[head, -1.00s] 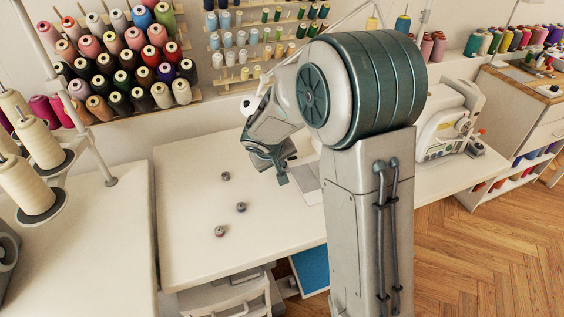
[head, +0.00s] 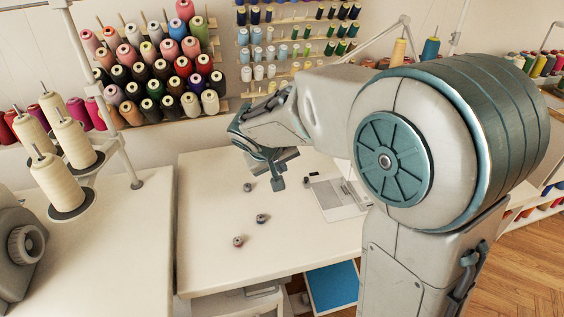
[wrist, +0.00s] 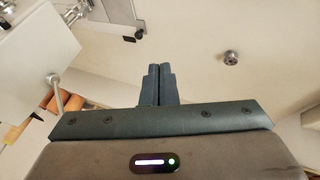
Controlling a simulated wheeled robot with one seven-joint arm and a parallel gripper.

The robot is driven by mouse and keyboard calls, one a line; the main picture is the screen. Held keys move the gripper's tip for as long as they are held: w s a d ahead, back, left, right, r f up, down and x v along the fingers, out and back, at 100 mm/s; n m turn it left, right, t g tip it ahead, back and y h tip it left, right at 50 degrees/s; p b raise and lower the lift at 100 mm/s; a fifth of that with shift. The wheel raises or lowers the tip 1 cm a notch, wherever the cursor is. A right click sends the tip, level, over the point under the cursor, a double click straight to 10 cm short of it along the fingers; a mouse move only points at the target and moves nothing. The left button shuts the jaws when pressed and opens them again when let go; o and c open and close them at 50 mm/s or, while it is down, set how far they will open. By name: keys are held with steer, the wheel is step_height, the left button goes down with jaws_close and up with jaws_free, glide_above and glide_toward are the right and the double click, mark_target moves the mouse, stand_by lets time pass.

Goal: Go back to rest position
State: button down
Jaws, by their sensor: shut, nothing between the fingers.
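My gripper (head: 279,184) is above the white table (head: 205,215) in the head view, at the end of my raised, bent arm. In the wrist view my gripper (wrist: 158,70) has its two dark fingers together, with nothing between them. Three small bobbins lie on the table to the left of and below the gripper in the picture: a far bobbin (head: 248,187), a middle bobbin (head: 262,218) and a near bobbin (head: 238,241). One bobbin (wrist: 231,57) shows in the wrist view, right of the fingers and apart from them.
A sewing machine base plate (head: 340,198) is on the table's right, partly behind my arm. Thread racks (head: 165,70) hang on the wall behind. Cream thread cones (head: 55,185) stand on the left table (head: 110,250). Wooden floor (head: 530,265) shows at lower right.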

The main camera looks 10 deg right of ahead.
steer(key=s+d+r+m+g+y+p, duration=0.1)
steer(key=s+d+r+p, duration=0.2)
steer(key=s, duration=0.4)
steer(key=s+d+r+m+y+p, duration=0.1)
steer(key=s+d+r+p, duration=0.1)
steer(key=s+r+p, duration=0.3)
steer(key=s+d+r+g+y+p, duration=0.1)
steer(key=s+d+r+p, duration=0.2)
steer(key=s, duration=0.7)
steer(key=shift+d+r+m+g+p, duration=0.35)
steer(key=shift+r+m+p, duration=0.1)
steer(key=shift+r, duration=0.4)
